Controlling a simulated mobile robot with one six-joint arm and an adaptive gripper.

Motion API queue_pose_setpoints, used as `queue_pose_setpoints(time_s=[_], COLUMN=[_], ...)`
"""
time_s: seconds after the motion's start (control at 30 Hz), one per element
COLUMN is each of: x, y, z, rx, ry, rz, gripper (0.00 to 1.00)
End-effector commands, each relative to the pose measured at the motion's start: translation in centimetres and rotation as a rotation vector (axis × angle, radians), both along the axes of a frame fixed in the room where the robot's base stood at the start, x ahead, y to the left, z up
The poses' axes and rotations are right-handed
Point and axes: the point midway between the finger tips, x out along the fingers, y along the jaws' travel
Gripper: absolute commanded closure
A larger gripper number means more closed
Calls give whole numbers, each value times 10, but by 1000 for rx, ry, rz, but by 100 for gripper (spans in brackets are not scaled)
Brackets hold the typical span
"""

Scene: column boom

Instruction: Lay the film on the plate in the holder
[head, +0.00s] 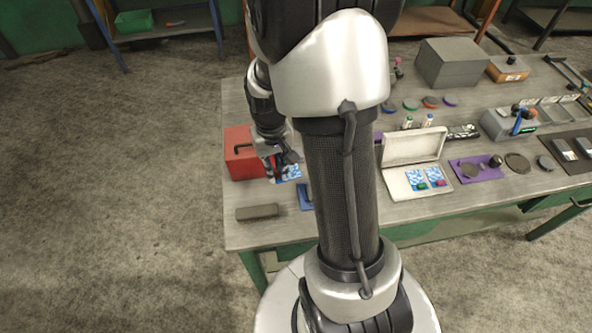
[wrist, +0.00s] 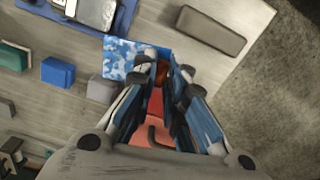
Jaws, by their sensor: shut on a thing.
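The film (head: 290,173) is a flat piece with a blue and white pattern. It also shows in the wrist view (wrist: 125,58), sticking out past the fingertips. My gripper (head: 280,163) is shut on the film by a small reddish part between the fingertips (wrist: 162,70). The film appears to be above the bench, but its height is hard to judge. The holder (head: 305,197) is blue and partly hidden behind my arm in the head view. In the wrist view the holder (wrist: 124,18) is at the top left, with a grey plate (wrist: 96,12) on it, apart from the film.
A red box (head: 241,153) with a dark handle stands just left of my gripper. A grey bar (head: 258,212) lies near the bench's front left corner. Blue (wrist: 57,72) and green (wrist: 14,56) blocks show at left. An open white case (head: 412,147) holds patterned pieces.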

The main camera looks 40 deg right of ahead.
Motion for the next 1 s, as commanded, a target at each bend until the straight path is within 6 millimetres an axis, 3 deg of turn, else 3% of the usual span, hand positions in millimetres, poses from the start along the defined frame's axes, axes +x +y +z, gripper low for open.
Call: queue_pose_setpoints(time_s=[0.03,0.1,0.27,0.57,1.0], x=[-13,-27,-46,-49,-48], y=[-19,-38,-59,-62,-62], z=[-5,-8,-12,-24,-67], rx=[0,0,-1,0,-1], ry=[1,1,-1,0,-1], rz=[-57,-113,-185,-193,-192], gripper=[100,100,100,100,100])
